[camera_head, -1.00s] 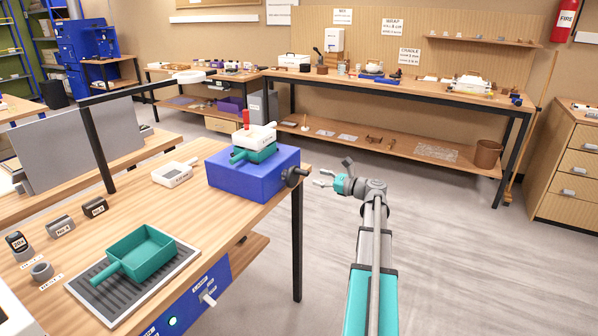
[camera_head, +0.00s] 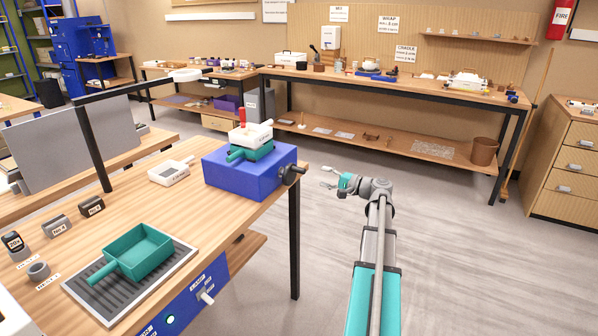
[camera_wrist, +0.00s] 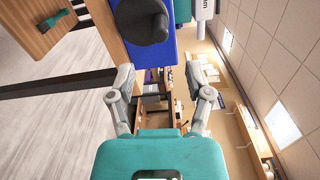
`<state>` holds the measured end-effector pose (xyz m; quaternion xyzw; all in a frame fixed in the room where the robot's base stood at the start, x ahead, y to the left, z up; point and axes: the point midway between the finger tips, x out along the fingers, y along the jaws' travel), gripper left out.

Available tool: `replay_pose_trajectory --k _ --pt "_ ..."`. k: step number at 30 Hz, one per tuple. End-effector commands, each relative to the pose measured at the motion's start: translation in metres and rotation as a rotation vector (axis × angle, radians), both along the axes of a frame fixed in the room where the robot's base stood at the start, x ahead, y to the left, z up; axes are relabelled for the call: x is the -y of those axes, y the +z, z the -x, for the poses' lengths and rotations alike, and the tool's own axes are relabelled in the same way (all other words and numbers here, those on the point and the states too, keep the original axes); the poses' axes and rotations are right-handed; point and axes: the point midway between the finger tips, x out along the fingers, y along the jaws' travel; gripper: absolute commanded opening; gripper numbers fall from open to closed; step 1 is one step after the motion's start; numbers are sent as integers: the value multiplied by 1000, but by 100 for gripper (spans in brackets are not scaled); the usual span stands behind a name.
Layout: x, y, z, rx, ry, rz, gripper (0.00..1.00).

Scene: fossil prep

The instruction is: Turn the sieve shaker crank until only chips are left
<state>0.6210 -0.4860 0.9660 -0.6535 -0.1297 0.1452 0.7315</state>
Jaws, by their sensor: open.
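The sieve shaker is a blue box (camera_head: 240,178) on the right end of the wooden bench. A teal pan (camera_head: 250,152) and a white sieve (camera_head: 250,133) with a red upright handle are stacked on it. Its dark crank (camera_head: 291,174) is on the right side. My gripper (camera_head: 326,178) is open and empty, to the right of the crank and apart from it. In the wrist view the crank knob (camera_wrist: 144,22) is above and ahead of my open gripper (camera_wrist: 165,78). The contents of the sieve cannot be made out.
On the bench stand a teal tray (camera_head: 138,257) on a ribbed mat, a white handled sieve (camera_head: 170,173) and small labelled blocks (camera_head: 91,206). A black post (camera_head: 93,150) rises from the bench. The floor right of my arm is clear.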

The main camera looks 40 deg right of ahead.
Motion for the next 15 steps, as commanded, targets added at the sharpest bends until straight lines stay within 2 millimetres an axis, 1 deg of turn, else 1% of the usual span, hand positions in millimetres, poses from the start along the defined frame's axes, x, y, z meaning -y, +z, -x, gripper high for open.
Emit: replay_pose_trajectory --k 3,15 --pt "1 0 4 63 0 152 66" --pt "6 0 15 278 0 673 66"
